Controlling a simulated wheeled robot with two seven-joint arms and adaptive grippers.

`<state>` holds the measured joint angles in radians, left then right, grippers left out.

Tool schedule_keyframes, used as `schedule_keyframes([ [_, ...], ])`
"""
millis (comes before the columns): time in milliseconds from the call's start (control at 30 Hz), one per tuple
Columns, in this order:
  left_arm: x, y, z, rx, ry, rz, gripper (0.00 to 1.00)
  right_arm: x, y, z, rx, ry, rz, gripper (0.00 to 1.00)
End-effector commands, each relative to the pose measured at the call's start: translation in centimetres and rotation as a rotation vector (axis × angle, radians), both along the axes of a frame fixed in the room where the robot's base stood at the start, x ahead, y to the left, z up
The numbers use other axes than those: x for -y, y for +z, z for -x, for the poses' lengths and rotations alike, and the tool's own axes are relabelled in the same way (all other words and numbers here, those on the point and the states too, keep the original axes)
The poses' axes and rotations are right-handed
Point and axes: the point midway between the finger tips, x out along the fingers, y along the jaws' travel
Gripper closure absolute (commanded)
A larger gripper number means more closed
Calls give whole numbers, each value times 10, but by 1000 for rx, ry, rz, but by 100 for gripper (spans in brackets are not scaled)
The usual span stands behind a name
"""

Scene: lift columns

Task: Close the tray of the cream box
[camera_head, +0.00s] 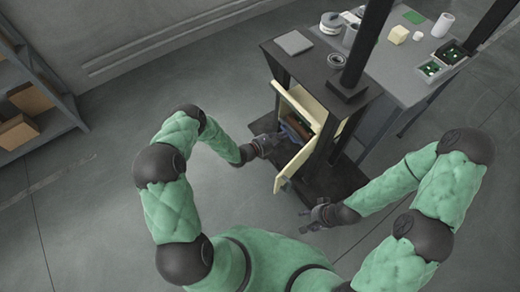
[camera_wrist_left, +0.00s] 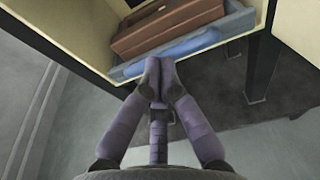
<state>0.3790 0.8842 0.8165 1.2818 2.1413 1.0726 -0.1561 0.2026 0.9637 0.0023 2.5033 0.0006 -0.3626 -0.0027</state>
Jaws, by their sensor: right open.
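The cream box (camera_head: 304,103) stands under the dark table top, with its front open and a cream door panel (camera_head: 294,166) swung out. A blue-grey tray (camera_wrist_left: 236,24) shows at its opening in the left wrist view, holding a reddish-brown case (camera_wrist_left: 165,22). The tray also shows small in the head view (camera_head: 297,126). My left gripper (camera_wrist_left: 159,68) has its fingertips together at the tray's front edge; whether they touch it I cannot tell. In the head view it is left of the opening (camera_head: 274,144). My right gripper (camera_head: 309,217) is open and empty, below the door.
Dark posts (camera_head: 366,45) rise beside the box. A grey table (camera_head: 395,75) at the back holds a white cup (camera_head: 443,25), a cream block (camera_head: 398,34) and small containers. A shelf with cardboard boxes (camera_head: 30,99) stands at far left. Floor left of the box is clear.

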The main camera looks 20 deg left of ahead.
Motion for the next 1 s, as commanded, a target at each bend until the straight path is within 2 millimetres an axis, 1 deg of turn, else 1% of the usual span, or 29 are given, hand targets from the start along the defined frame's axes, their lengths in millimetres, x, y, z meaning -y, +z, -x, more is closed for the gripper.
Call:
schedule_keyframes([
  [33,8,-2,-8,2,-3,0,100,0,-4,0,0,0,0,47],
  [200,23,-1,-29,2,-1,-1,100,0,-10,0,-1,0,0,47],
  [400,33,0,-42,1,0,-1,100,0,-13,0,0,0,0,47],
  [867,35,2,-47,4,0,-1,100,0,-13,0,0,0,0,47],
  [1000,32,3,-47,5,0,0,100,0,-12,0,0,0,0,47],
])
